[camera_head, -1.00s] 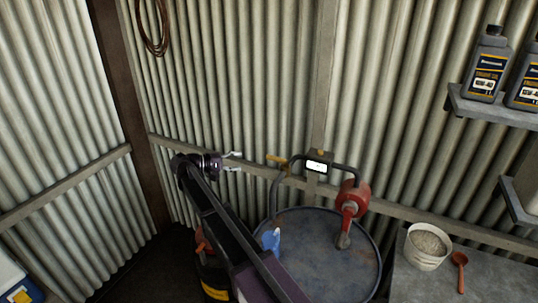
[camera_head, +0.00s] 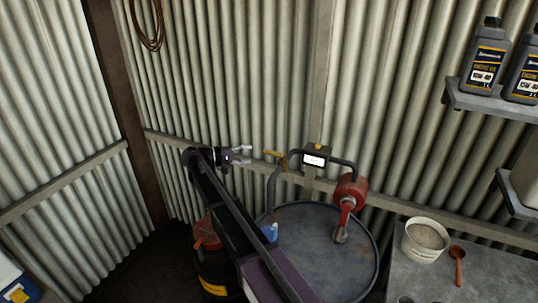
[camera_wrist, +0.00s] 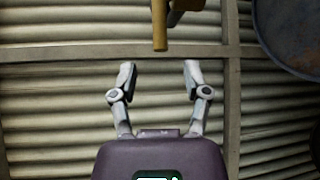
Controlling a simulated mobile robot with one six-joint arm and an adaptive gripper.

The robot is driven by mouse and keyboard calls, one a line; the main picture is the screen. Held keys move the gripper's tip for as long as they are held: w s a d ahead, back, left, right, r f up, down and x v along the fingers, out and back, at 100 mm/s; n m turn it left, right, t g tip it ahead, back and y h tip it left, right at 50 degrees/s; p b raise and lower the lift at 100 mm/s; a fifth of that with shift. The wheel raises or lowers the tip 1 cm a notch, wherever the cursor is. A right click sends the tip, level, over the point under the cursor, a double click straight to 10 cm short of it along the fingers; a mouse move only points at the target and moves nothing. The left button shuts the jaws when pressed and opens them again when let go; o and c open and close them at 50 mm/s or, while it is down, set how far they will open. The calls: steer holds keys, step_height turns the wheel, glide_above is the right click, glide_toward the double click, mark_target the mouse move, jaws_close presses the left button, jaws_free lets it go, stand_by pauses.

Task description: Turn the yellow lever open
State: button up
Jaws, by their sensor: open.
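The yellow lever (camera_head: 273,154) sits at the upper end of a grey hose, left of the meter box, in the head view. In the wrist view the lever (camera_wrist: 160,25) hangs down from the top edge, just beyond the fingertips and roughly in line with the gap between them. My gripper (camera_head: 245,155) is open and empty, a short way left of the lever and pointing right toward it. Its two spread fingers (camera_wrist: 158,72) show in the wrist view with nothing between them. The lever appears apart from both fingers.
A blue drum (camera_head: 320,260) with a red pump (camera_head: 350,192) stands below the meter box (camera_head: 316,156). A dark container with an orange top (camera_head: 207,235) is below my arm. The bench (camera_head: 480,278) holds a white bucket (camera_head: 424,250) and a red scoop (camera_head: 457,262). Corrugated wall lies close behind.

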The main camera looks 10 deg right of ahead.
mark_target(267, 153)
steer(key=d, duration=0.3)
steer(key=w+d, duration=0.1)
steer(key=d, duration=0.2)
steer(key=d+f+b, duration=0.1)
steer(key=d, duration=0.2)
steer(key=shift+w+f, duration=0.1)
steer(key=shift+w, duration=0.05)
jaws_close()
